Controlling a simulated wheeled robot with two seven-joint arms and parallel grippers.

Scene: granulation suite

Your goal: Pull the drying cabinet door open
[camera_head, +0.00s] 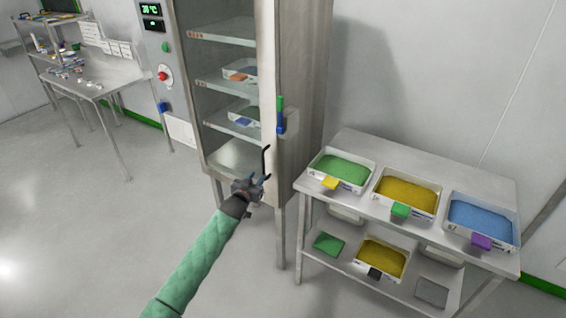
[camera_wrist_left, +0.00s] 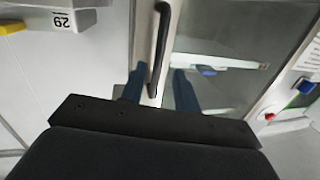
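The drying cabinet (camera_head: 300,70) stands at the centre back of the head view, with trays on shelves behind its glass door (camera_head: 267,85). The door looks closed. Its black bar handle (camera_head: 265,158) is upright near the door's right edge. My left gripper (camera_head: 260,181) is at the handle's lower end. In the left wrist view, the blue fingers of the gripper (camera_wrist_left: 158,80) are spread, with the handle (camera_wrist_left: 160,45) showing between them and a gap on each side. Whether the handle lies fully between the fingertips in depth is unclear. My right gripper is not in view.
A steel table (camera_head: 350,145) with trays of green, yellow and blue granules stands close right of the cabinet. A control panel (camera_head: 160,60) is on the cabinet's left. A workbench (camera_head: 95,88) stands far left. The floor in front is clear.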

